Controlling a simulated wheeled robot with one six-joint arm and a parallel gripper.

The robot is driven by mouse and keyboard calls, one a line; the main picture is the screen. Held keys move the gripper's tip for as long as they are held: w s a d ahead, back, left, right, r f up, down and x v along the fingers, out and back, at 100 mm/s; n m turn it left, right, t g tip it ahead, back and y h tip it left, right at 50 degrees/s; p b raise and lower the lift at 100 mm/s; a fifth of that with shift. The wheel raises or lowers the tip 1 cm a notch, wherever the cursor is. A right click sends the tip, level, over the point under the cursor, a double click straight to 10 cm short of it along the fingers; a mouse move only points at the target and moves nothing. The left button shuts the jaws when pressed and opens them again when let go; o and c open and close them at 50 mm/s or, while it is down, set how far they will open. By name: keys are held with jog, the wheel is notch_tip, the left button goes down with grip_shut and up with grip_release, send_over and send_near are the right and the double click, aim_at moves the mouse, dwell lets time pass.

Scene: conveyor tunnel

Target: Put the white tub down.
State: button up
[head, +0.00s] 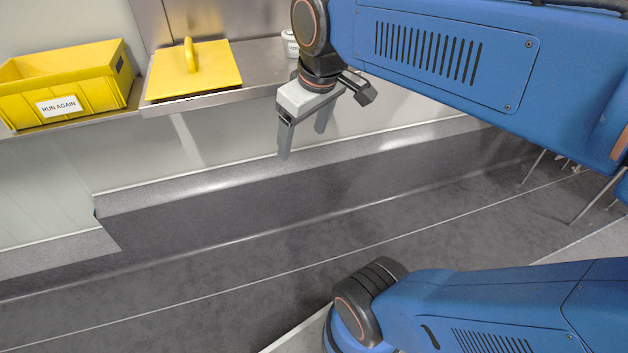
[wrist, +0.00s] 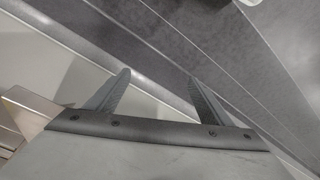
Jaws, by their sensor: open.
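A white tub (head: 290,44) with dark print stands at the back of the steel shelf in the head view. It is partly hidden behind my wrist. My gripper (head: 302,142) is open and empty, pointing down in front of the shelf and apart from the tub. In the wrist view my gripper (wrist: 158,78) has its two fingers spread with nothing between them. The tub cannot be made out in the wrist view.
A yellow crate (head: 112,82) labelled "RUN AGAIN" and a yellow lid with a handle (head: 205,75) are on the left. The steel shelf (head: 262,68) has bare room right of the lid. A clear dark conveyor belt (head: 200,285) runs below.

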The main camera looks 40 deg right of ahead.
jog(key=s+a+f+m+t, duration=0.1)
jog(key=s+f+m, duration=0.1)
jog(key=s+f, duration=0.3)
notch_tip(320, 180, down, 3)
jog(key=shift+s+a+f, duration=0.2)
jog(key=shift+s, duration=0.15)
